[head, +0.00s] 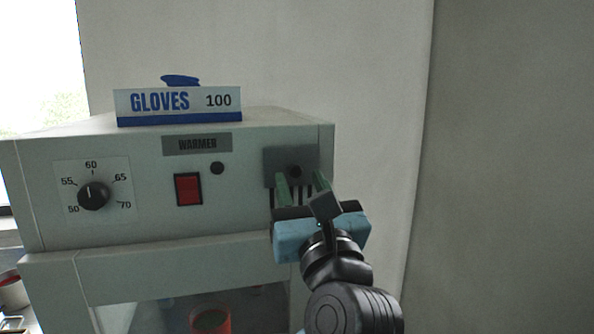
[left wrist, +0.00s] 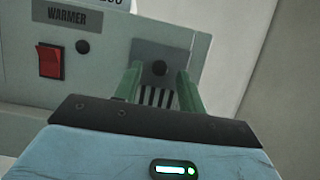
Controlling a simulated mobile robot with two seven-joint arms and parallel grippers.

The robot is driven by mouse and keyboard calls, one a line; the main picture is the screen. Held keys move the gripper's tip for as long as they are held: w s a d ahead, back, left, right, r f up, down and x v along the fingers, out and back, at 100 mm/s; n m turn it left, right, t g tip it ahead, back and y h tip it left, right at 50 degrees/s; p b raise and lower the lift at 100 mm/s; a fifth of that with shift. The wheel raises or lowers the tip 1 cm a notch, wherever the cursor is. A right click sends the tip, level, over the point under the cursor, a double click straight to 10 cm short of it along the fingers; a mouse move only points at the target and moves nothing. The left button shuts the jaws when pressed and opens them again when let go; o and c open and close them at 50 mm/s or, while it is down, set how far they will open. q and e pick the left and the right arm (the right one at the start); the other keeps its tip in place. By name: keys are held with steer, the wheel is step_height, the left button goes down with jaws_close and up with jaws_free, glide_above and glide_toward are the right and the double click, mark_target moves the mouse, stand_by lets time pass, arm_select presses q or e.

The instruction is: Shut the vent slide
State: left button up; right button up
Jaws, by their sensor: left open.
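My right gripper is not in view.
A glove box (head: 178,104) sits on top of the warmer. A red rocker switch (head: 188,189) and a temperature dial (head: 94,195) are left of the vent. An orange cup (head: 211,320) shows behind the window below. The space right of the warmer is bare wall.

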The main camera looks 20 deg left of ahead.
mark_target(294, 169)
arm_select(q)
steer(key=shift+x, duration=1.2)
jaws_close()
steer(key=shift+f, duration=0.1)
